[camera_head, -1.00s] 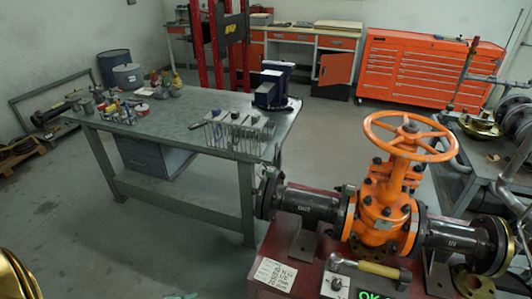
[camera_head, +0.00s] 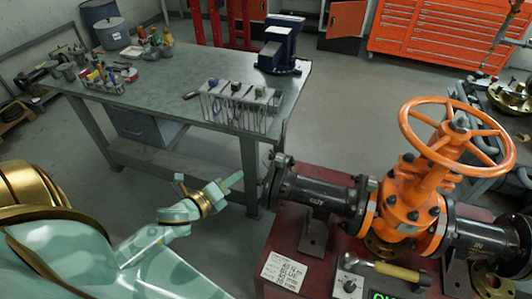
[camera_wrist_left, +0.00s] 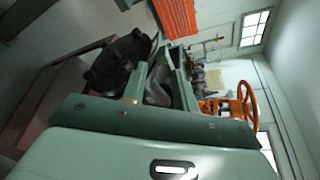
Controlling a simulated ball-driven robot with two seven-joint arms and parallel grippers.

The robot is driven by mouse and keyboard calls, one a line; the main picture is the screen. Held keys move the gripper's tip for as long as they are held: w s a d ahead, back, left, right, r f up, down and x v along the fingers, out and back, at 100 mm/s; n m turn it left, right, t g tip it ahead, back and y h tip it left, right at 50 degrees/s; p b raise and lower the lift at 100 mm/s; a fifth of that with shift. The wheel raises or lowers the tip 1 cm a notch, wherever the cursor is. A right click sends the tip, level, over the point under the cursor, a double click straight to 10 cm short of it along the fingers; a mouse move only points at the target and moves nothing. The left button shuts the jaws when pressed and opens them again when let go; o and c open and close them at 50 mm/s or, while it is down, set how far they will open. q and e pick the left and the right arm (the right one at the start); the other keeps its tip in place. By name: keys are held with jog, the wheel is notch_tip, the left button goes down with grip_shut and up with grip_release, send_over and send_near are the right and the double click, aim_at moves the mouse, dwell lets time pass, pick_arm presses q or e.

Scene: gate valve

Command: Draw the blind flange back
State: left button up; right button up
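The orange gate valve (camera_head: 415,195) with its handwheel sits on a red stand. A dark pipe (camera_head: 315,195) runs left from it and ends in the dark blind flange (camera_head: 269,182), which has bolts at its rim. The flange shows in the left wrist view as a dark round disc (camera_wrist_left: 118,65). My left gripper (camera_head: 236,182) points right, its fingertips just left of the flange with a small gap apparent. In the left wrist view its two fingers (camera_wrist_left: 160,88) stand apart, with nothing clearly held between them. My right gripper is not in view.
A grey workbench (camera_head: 190,95) stands behind my left arm, with a tool rack (camera_head: 238,105) and a blue vise (camera_head: 280,48). Orange drawers (camera_head: 440,35) stand at the back right.

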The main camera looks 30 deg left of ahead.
aim_at(266, 155)
pick_arm(q)
jog(key=x, duration=0.5)
jog(key=b+x, duration=0.1)
jog(key=x, duration=0.4)
jog(key=b+x, duration=0.1)
jog(key=x, duration=0.5)
jog(key=shift+w+a+f, duration=0.1)
jog(key=shift+a+f, duration=0.1)
jog(key=shift+f, duration=0.1)
grip_shut()
